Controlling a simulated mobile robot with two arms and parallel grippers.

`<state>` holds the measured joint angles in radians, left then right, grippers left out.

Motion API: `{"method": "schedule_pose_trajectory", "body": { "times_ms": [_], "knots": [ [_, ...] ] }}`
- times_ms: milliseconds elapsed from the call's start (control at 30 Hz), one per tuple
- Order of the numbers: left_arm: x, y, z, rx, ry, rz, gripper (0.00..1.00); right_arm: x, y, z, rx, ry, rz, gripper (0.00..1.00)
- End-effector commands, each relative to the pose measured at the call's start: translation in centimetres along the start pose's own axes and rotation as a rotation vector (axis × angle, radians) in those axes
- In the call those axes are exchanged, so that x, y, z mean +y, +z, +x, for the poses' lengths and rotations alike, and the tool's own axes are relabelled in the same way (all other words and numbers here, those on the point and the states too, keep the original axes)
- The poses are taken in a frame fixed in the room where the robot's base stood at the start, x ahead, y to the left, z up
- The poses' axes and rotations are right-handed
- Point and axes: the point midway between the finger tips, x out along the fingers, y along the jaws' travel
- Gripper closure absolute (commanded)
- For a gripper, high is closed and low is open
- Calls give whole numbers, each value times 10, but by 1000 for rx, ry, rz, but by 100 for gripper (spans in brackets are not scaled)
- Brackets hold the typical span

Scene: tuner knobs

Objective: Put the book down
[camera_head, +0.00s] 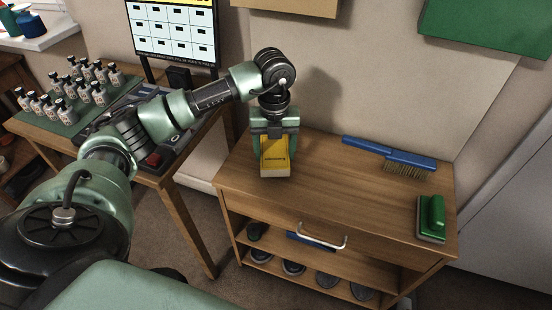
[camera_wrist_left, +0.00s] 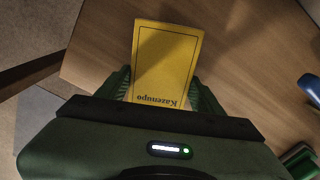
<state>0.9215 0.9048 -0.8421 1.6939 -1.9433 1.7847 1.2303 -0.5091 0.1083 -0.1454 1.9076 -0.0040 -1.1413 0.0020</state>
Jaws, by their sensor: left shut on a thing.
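The book (camera_head: 275,161) has a yellow cover and pale page edges. My left gripper (camera_head: 274,142) is shut on it, over the left part of the wooden cabinet top (camera_head: 330,190). In the left wrist view the yellow cover (camera_wrist_left: 166,65) shows dark lettering, with a green finger on either side of it. The book's lower end is at or just above the cabinet top; I cannot tell whether it touches. My right gripper is not in view.
A blue brush (camera_head: 385,153) and a green-handled brush (camera_head: 432,217) lie on the right of the cabinet top. Its middle is clear. Shoes (camera_head: 293,267) stand on the shelf below. A table at the left holds several small bottles (camera_head: 70,85) and a screen (camera_head: 175,30).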

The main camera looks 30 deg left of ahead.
Motion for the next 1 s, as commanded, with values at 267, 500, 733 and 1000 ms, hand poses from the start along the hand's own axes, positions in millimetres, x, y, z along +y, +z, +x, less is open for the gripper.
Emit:
{"method": "schedule_pose_trajectory", "body": {
  "times_ms": [267,500,733,1000],
  "knots": [
    [0,0,30,0,0,0,81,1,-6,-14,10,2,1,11],
    [0,0,30,1,0,0,81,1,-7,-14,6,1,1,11],
    [0,0,32,1,1,0,11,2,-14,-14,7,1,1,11],
    [0,0,31,1,1,0,11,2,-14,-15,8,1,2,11]
  ]
}}
